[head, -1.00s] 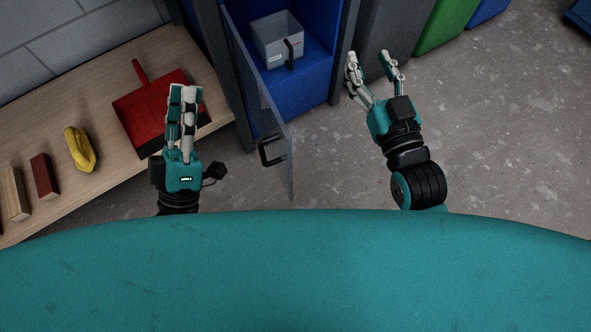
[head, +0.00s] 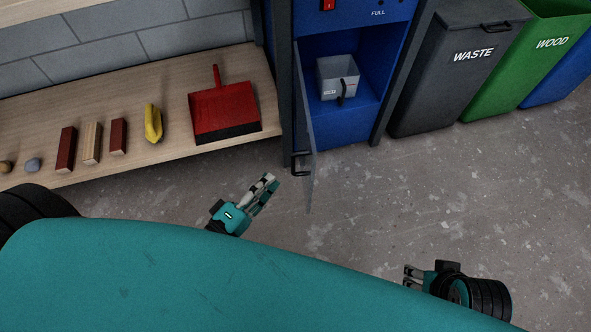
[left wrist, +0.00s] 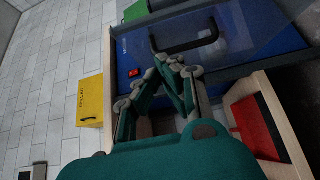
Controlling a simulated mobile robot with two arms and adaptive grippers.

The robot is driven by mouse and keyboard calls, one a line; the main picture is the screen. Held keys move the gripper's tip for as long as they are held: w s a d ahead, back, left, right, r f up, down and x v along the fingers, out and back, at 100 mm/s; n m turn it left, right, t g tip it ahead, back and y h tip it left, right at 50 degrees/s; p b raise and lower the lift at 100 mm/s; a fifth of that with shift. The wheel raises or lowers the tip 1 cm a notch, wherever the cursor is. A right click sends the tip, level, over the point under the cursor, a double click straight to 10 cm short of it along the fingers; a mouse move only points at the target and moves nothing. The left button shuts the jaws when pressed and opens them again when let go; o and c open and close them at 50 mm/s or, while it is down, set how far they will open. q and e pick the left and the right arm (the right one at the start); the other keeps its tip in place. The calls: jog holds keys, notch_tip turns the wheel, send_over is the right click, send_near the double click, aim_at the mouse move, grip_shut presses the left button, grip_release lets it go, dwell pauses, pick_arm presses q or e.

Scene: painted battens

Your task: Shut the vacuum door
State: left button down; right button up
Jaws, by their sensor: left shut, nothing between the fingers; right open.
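The vacuum door (head: 309,150) is a thin, see-through grey panel, standing open from the left side of the blue vacuum cabinet (head: 350,125). Its black handle (head: 300,163) is on the door's left face. In the left wrist view the door panel (left wrist: 245,35) and handle (left wrist: 185,42) lie beyond my fingertips. My left gripper (head: 267,182) is shut and empty, left of the door and apart from it in the head view. My right gripper (head: 408,278) is open and empty, low to the right of the door. A grey bin (head: 335,75) with a black handle sits inside the cabinet.
A wooden bench (head: 180,150) at left bears a red dustpan (head: 225,110), a yellow object (head: 153,122) and several blocks. A grey waste bin (head: 440,80) and a green wood bin (head: 505,75) stand right of the cabinet. The floor before the door is clear.

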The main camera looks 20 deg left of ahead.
aim_at(309, 157)
pick_arm(q)
jog(key=shift+w+d+b, duration=0.3)
jog(key=shift+w+d, duration=2.15)
jog(key=shift+w, duration=0.1)
jog(key=shift+d, duration=0.1)
